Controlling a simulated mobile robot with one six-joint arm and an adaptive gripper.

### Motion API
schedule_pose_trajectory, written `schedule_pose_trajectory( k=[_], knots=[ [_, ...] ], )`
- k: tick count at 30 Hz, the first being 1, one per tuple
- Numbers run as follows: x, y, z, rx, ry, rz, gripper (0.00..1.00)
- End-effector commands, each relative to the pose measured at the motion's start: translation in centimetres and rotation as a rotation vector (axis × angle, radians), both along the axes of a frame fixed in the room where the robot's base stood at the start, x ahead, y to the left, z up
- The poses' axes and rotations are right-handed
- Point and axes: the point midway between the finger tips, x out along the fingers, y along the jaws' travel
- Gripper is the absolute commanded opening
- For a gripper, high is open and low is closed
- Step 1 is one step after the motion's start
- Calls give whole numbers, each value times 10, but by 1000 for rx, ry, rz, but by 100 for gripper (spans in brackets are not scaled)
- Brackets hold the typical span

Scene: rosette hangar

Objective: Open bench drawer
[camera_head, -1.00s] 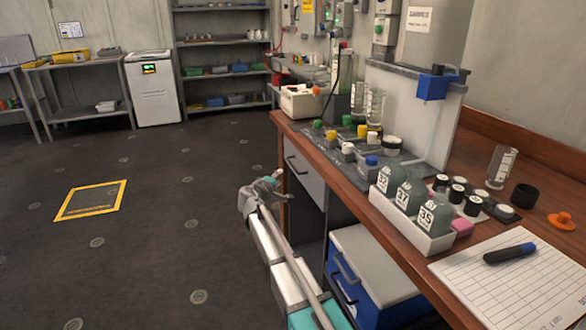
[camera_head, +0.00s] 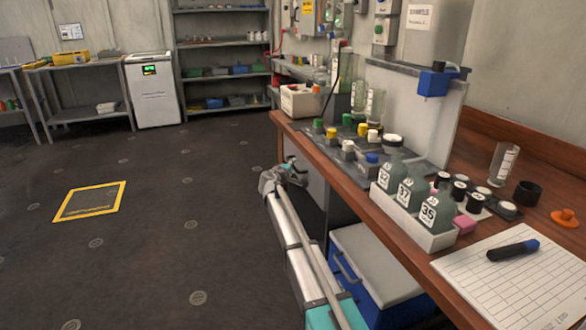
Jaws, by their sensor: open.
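The bench drawer (camera_head: 315,188) has a grey front under the near-left end of the wooden bench. It looks shut. My gripper (camera_head: 296,174) is open and empty, right in front of the drawer front at about handle height. The dark bar handle is now hidden behind my gripper and arm. I cannot tell whether the fingers are around the handle or touching it.
The wooden bench top (camera_head: 345,185) holds a white rack (camera_head: 413,224) of numbered bottles, a clipboard sheet (camera_head: 515,270) and a pen. A blue cooler box (camera_head: 370,272) stands beneath, close to my arm. The floor to the left is clear.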

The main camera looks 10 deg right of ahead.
Motion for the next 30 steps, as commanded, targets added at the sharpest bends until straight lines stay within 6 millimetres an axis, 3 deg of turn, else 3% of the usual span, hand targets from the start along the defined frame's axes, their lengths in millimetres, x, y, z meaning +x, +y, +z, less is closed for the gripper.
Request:
schedule_pose_trajectory(
  k=[13,21,30],
  knots=[
    [5,-3,-1,0,0,1,51],
    [5,-3,-1,0,0,1,1],
    [5,-3,-1,0,0,1,0]
  ],
)
